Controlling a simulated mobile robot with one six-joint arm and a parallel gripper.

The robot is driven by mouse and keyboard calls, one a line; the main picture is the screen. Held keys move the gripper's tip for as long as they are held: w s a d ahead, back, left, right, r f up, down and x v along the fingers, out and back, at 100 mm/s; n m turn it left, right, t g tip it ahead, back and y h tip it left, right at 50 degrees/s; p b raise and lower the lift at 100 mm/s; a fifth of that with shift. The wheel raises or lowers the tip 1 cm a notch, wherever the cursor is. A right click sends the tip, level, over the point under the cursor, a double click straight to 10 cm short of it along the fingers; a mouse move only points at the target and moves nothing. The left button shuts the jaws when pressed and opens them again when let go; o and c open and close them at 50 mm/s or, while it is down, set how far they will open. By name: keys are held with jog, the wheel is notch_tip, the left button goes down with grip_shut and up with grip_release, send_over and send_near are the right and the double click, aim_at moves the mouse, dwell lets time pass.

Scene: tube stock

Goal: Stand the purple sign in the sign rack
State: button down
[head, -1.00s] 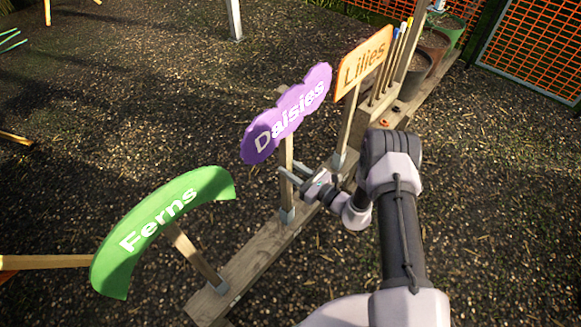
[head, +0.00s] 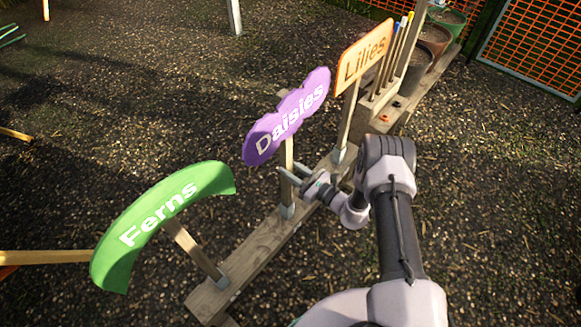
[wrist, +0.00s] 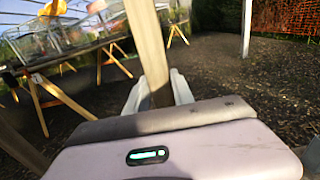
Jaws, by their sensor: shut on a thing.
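The purple sign (head: 287,118), lettered "Daisies", stands near upright on its wooden stake. My gripper (head: 286,177) is shut on the stake below the board; the stake (wrist: 147,45) rises between the fingers in the wrist view. The sign rack (head: 250,254) is a long wooden beam with metal sockets. The stake's foot meets the middle socket (head: 288,211) and appears to be in it; how deep it sits I cannot tell. My gripper (wrist: 157,92) hides part of the stake's lower length in the wrist view.
The green "Ferns" sign (head: 165,215) stands in the near socket, the orange "Lilies" sign (head: 364,56) in the far one. Beyond are a wooden holder with thin stakes and several pots (head: 433,40). Gravel ground left of the rack is mostly clear.

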jog(key=c, duration=1)
grip_release()
jog(key=p+v, duration=0.5)
jog(key=v, duration=1.2)
jog(key=shift+s+d, duration=0.2)
